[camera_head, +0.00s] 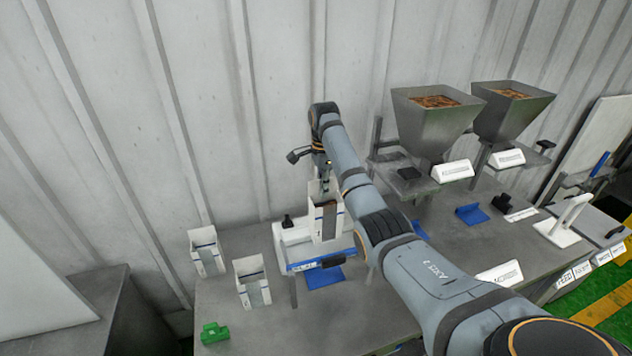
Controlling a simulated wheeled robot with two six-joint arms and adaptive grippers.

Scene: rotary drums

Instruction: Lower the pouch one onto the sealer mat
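A white pouch (325,222) with a brown patch near its top is upright at the white sealer (287,238) with a blue front bar. My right gripper (321,178) points down at the pouch's top edge and seems shut on it; its fingertips are small and partly hidden. A blue mat (323,278) lies on the table in front of the sealer. I cannot tell whether the pouch's base touches the sealer. My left gripper is not in view.
Two open white pouches (206,252) (252,282) and a green block (214,333) stand on the left of the grey table (225,305). Two hoppers (432,120) (510,108) with brown contents stand at the right. My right arm crosses the table's middle.

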